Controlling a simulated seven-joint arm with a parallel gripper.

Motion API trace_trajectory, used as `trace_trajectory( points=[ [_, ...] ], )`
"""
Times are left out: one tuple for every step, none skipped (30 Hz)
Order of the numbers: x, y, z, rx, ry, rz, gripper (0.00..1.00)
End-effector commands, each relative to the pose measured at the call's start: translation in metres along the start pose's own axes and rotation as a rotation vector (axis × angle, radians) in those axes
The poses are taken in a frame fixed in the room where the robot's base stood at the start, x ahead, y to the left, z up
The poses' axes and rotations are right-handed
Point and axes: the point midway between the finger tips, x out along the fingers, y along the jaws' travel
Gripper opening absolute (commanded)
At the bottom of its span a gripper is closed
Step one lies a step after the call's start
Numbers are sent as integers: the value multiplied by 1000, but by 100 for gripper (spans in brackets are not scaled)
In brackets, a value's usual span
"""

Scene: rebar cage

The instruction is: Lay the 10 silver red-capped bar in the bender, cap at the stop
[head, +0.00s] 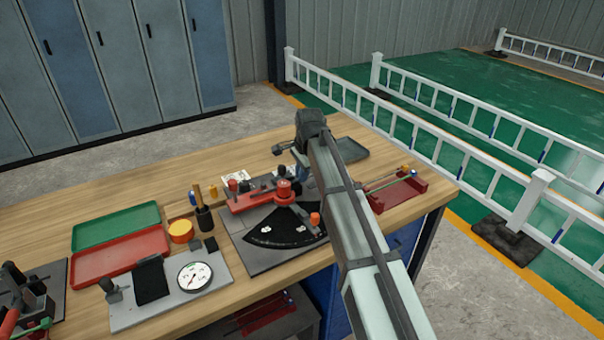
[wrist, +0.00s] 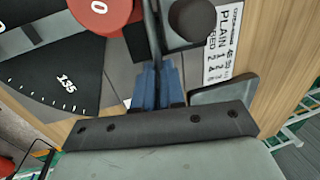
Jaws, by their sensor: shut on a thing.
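The bender (head: 258,202) stands on the bench as a grey plate with red parts and a black angle scale. In the wrist view, its red disc marked 0 (wrist: 98,10) and the scale (wrist: 58,75) lie at upper left. My gripper (wrist: 156,75) has its blue fingers closed on a thin dark-looking bar (wrist: 152,30), which runs up to the top edge of the picture, beside the red disc. I cannot see a red cap on it, or tell whether it touches the bender.
A red rack (head: 408,190) with a green-tipped bar lies right of my arm. A grey tray (head: 350,149) is behind it. Left of the bender are a dial gauge (head: 195,277), a pen cup (head: 204,217), and green (head: 115,225) and red (head: 120,257) trays. A printed card (wrist: 222,45) lies beside the fingers.

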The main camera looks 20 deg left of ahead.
Motion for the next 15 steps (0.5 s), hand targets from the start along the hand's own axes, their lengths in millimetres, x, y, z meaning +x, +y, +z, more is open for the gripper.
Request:
trace_trajectory(
  points=[
    [0,0,0,0,0,0,0],
    [0,0,-1,0,0,0,0],
    [0,0,-1,0,0,0,0],
    [0,0,-2,0,0,0,0],
    [0,0,-2,0,0,0,0],
    [0,0,-2,0,0,0,0],
    [0,0,-3,0,0,0,0],
    [0,0,-3,0,0,0,0],
    [0,0,-4,0,0,0,0],
    [0,0,-4,0,0,0,0],
    [0,0,-4,1,0,0,0],
    [0,0,-5,1,0,0,0],
    [0,0,-5,1,0,0,0],
    [0,0,-6,1,0,0,0],
    [0,0,-6,1,0,0,0]
  ],
)
